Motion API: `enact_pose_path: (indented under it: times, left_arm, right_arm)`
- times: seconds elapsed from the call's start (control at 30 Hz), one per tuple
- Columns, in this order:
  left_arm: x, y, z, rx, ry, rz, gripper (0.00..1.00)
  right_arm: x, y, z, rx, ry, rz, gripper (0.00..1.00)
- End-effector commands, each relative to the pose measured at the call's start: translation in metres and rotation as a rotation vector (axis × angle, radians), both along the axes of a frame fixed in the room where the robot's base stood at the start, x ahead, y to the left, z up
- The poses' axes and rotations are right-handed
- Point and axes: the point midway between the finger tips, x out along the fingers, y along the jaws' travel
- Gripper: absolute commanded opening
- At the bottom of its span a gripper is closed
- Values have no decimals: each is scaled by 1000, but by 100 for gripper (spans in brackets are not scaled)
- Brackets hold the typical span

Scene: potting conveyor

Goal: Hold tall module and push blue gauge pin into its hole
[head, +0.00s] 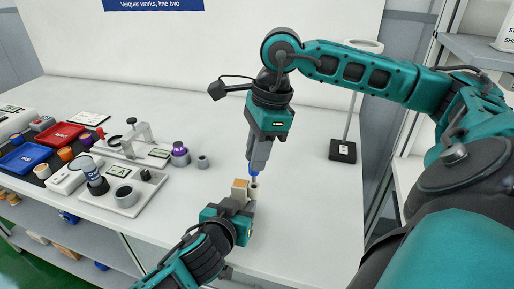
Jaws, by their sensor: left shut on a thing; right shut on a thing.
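The blue gauge pin (254,169) shows as a short blue piece under the fingertips of my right gripper (256,160). My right gripper points straight down and is shut on the pin. Just below is the tall module (240,185), a small block with an orange-brown top. A pale cream upright part (254,191) stands directly beside it, under the pin. My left gripper (239,202) comes from the lower left and is shut on the module, hiding its lower part. The hole is too small to make out, and I cannot tell whether the pin's tip is in it.
To the left, a white fixture (124,203) holds a grey ring and a dark-topped cylinder. Farther left are a red tray (60,134), a blue tray (24,158) and several small parts. A lamp stand's black base (342,150) is at the right. The table's right front is clear.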

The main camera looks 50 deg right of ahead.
Motion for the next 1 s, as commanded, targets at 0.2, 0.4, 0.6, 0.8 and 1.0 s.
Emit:
enact_pose_path:
  times: [0.2, 0.4, 0.6, 0.8, 1.0]
  left_arm:
    - [0, 0, 0, 1, 0, 0, 19]
    - [0, 0, 0, 1, 0, 0, 19]
    - [0, 0, 0, 1, 0, 0, 19]
    - [0, 0, 0, 1, 0, 1, 19]
    - [0, 0, 0, 1, 0, 1, 19]
  right_arm:
    - [0, 0, -6, 0, 0, 0, 0]
    - [0, 0, -11, 0, 2, 0, 0]
    - [0, 0, -16, 0, 1, 0, 0]
    - [0, 0, -21, -1, 0, 0, 0]
    - [0, 0, -26, 1, 1, -1, 0]
